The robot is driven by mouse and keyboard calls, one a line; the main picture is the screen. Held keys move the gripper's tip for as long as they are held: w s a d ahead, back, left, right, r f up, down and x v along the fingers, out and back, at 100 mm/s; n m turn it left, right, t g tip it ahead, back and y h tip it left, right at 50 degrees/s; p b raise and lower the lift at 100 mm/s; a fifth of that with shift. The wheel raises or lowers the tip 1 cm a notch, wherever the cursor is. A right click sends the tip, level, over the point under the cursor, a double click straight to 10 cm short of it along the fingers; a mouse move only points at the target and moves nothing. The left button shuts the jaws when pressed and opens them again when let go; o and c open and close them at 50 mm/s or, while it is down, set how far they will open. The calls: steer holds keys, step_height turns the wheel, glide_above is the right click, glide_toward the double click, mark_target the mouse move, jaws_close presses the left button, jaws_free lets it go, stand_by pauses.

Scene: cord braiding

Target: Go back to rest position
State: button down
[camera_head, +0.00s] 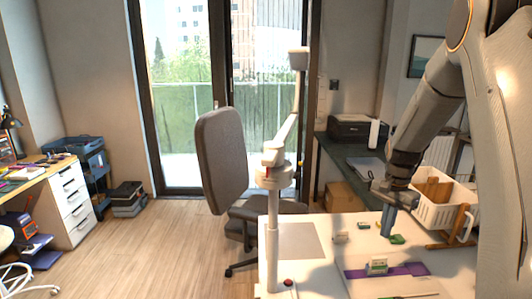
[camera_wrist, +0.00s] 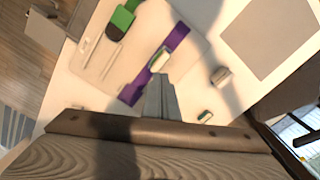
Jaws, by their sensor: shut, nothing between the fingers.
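My gripper (camera_head: 387,222) points down over the white table (camera_head: 330,284) in the head view, near a small green piece (camera_head: 397,239). In the wrist view my gripper (camera_wrist: 157,80) is shut with its fingers together and holds nothing. Below it on the table lie a purple strap (camera_wrist: 176,38) with a white and green block (camera_wrist: 159,59) on it, and a green strap (camera_wrist: 122,16) with a dark end. The same purple strap (camera_head: 408,270) shows on a pale board in the head view. I cannot tell whether the fingertips touch the table.
A white basket (camera_head: 440,202) and a brown wooden stand (camera_head: 455,232) are at the table's right. A white post arm (camera_head: 272,225) rises at the left. A grey chair (camera_head: 222,160) stands behind; open floor lies left.

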steer(key=s+a+n+b, duration=0.1)
steer(key=s+a+n, duration=0.4)
steer(key=s+a, duration=0.3)
steer(key=s+a+r+n+t, duration=0.1)
steer(key=s+a+n, duration=0.5)
steer(key=s, duration=0.8)
steer(key=a, duration=0.3)
steer(key=shift+s+a+r+n+b, duration=0.2)
steer(key=shift+s+n+b, duration=0.1)
steer(key=shift+s+b, duration=0.1)
steer(key=shift+d, duration=0.1)
